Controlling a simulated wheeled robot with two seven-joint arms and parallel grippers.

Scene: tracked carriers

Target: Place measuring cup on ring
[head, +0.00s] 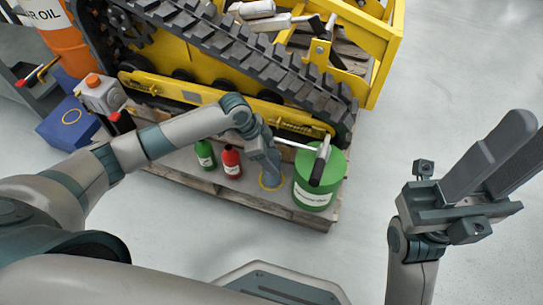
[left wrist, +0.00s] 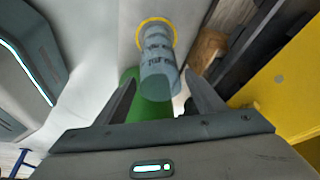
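The measuring cup (left wrist: 158,68) is a clear bluish cylinder with dark markings, seen in the left wrist view. Its far end lies within the yellow ring (left wrist: 143,24), and it appears to stand there. The ring also shows in the head view (head: 262,185) on the pallet deck, left of the green drum. My left gripper (head: 268,172) is down at the ring and mostly hides the cup there. In the left wrist view its fingers are apart on either side of the cup, with narrow gaps. My right gripper (head: 530,128) is open and empty at the right, over the floor.
Red (head: 230,161) and green (head: 205,154) bottles stand to the left. The tracked yellow carrier (head: 200,95) rises behind. Floor at the right is clear.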

